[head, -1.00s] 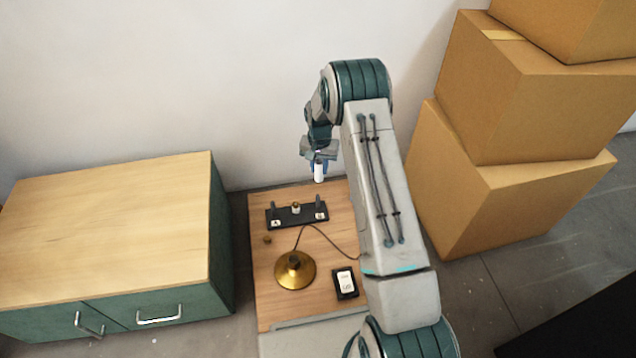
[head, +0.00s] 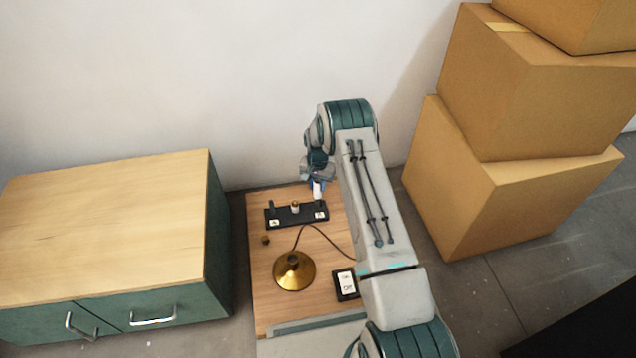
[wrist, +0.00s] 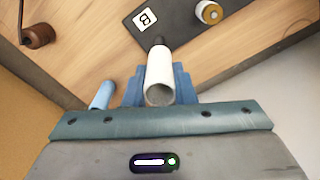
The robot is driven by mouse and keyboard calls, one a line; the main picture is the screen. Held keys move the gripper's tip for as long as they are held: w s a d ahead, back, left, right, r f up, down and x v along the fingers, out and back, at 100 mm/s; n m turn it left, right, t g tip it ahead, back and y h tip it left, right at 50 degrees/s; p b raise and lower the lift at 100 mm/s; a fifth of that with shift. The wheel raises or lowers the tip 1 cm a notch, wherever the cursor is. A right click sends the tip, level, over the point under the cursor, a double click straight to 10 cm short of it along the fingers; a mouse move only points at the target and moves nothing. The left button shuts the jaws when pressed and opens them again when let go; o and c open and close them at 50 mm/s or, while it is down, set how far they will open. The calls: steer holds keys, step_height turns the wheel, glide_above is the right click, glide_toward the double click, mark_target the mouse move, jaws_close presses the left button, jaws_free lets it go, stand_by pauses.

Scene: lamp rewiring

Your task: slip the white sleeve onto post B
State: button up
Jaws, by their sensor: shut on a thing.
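The white sleeve (wrist: 160,78) is held between the blue fingers of my gripper (wrist: 158,88), its open end facing the wrist camera. In the head view my gripper (head: 318,183) holds the sleeve (head: 317,191) over the right end of the black terminal strip (head: 290,216). Dark post B (wrist: 160,42) shows at the far end of the sleeve, close by the B label (wrist: 145,17). The sleeve and post look roughly in line. I cannot tell whether the sleeve is around the post or only above it.
Post A (head: 272,207) stands at the strip's left end, with a small white-and-brass piece (head: 295,208) between. A brass lamp base (head: 294,270), its cord and a black switch box (head: 345,284) are nearer. A light-blue cylinder (wrist: 103,95) shows beside my gripper in the wrist view.

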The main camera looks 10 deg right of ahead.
mark_target(318, 195)
steer(key=shift+f+b, duration=0.9)
steer(key=shift+f, duration=1.95)
steer(key=shift+f, duration=0.2)
steer(key=o, duration=1)
step_height(318, 195, up, 14)
steer(key=p, duration=0.6)
steer(key=shift+s, duration=0.1)
